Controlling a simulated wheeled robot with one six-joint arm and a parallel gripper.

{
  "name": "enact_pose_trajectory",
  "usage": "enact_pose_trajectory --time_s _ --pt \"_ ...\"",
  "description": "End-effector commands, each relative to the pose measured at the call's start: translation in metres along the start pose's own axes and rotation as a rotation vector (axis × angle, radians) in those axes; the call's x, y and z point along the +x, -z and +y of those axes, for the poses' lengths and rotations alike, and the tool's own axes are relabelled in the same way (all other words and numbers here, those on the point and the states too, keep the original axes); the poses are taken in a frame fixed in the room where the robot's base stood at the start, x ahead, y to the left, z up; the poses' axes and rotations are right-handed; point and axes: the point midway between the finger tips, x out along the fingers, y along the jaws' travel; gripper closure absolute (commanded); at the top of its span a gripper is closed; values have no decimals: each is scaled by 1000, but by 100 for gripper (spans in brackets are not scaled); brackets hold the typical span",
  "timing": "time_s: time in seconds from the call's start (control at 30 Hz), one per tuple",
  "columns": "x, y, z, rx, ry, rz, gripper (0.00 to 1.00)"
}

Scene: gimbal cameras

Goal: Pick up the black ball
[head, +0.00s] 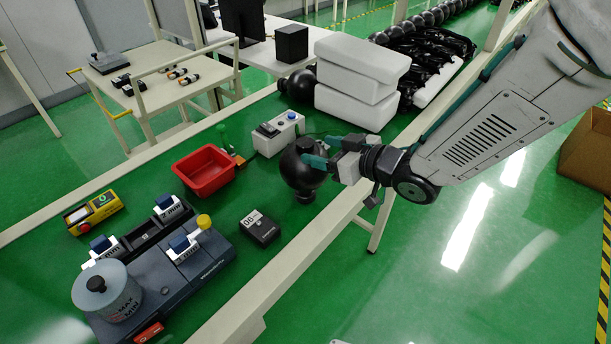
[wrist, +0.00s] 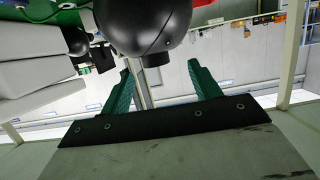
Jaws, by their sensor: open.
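The black ball (head: 300,170), a glossy sphere with short stubs at top and bottom, stands on the green table near its front edge in the head view. In the wrist view the ball (wrist: 143,22) fills the top middle, just beyond the fingertips. My gripper (head: 318,157) is at the ball's right side in the head view, and its tips overlap the ball's outline there. In the wrist view my gripper (wrist: 160,75) shows two green fingers spread apart with nothing between them. I cannot tell whether a fingertip touches the ball.
White foam blocks (head: 362,80) are stacked behind the ball. A white box with a blue button (head: 278,134) and a red tray (head: 204,170) stand left of it. A small black box (head: 260,228) is nearer the front. More black balls (head: 300,85) lie farther back.

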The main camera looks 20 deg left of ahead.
Motion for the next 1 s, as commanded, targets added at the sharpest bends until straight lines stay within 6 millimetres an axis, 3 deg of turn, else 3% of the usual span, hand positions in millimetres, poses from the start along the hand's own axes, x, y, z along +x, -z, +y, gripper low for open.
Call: enact_pose_trajectory --time_s 0.4,0.73,0.77,0.97,1.0 --pt "56 -1 6 0 -2 -2 38" --pt "64 -1 7 0 -4 -2 38" --pt "64 -1 7 0 -4 -2 43" --pt "63 -1 7 0 -4 -3 99" --pt "63 -1 7 0 -4 -3 100"
